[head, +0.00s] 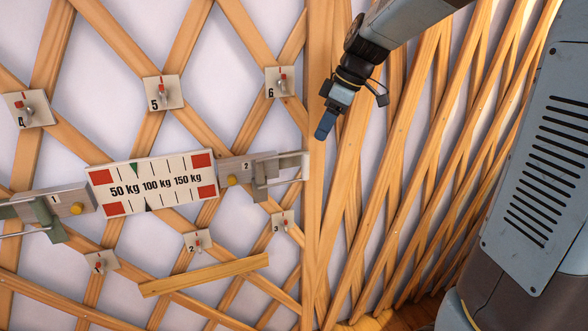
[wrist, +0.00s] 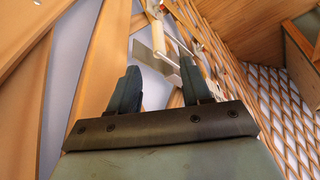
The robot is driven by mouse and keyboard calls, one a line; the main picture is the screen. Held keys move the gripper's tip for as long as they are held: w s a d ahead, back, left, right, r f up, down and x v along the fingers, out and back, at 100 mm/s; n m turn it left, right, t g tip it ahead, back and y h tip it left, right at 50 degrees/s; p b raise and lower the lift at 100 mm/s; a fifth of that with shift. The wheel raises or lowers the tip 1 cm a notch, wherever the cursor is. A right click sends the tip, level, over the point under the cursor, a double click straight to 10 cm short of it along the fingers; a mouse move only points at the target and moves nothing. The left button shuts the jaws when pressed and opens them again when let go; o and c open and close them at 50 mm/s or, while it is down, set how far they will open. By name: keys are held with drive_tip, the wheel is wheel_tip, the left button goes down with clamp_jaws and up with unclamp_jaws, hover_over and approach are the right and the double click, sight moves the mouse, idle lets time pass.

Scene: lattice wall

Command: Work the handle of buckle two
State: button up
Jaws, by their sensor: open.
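Buckle two (head: 237,170) is a grey plate marked 2 with a yellow knob, at the right end of the scale plate on the lattice wall. Its metal handle (head: 291,167) sticks out to the right. My gripper (head: 325,127) is above and to the right of the handle, apart from it, pointing down in the head view. In the wrist view my gripper (wrist: 160,88) shows two separated dark fingers with nothing between them. Metal parts and a pale bar, probably buckle two's handle (wrist: 178,38), show beyond the fingers; their exact shape is unclear.
The white scale plate (head: 152,183) reads 50, 100 and 150 kg. Buckle one (head: 55,203) is at its left end. Several numbered switch plates, such as plate 6 (head: 280,82), sit on the lattice. A loose-looking wooden slat (head: 204,275) crosses below. A wooden post (head: 315,200) stands right of the handle.

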sight(302, 178)
drive_tip(key=x, duration=1.2)
drive_tip(key=shift+a, duration=0.2)
drive_tip(key=shift+w+a+f, duration=0.1)
drive_tip(key=shift+w+f, duration=0.05)
drive_tip(key=shift+f, duration=0.5)
drive_tip(key=shift+a+r, duration=0.1)
drive_tip(key=shift+c, duration=0.6)
drive_tip(key=c, duration=0.4)
clamp_jaws()
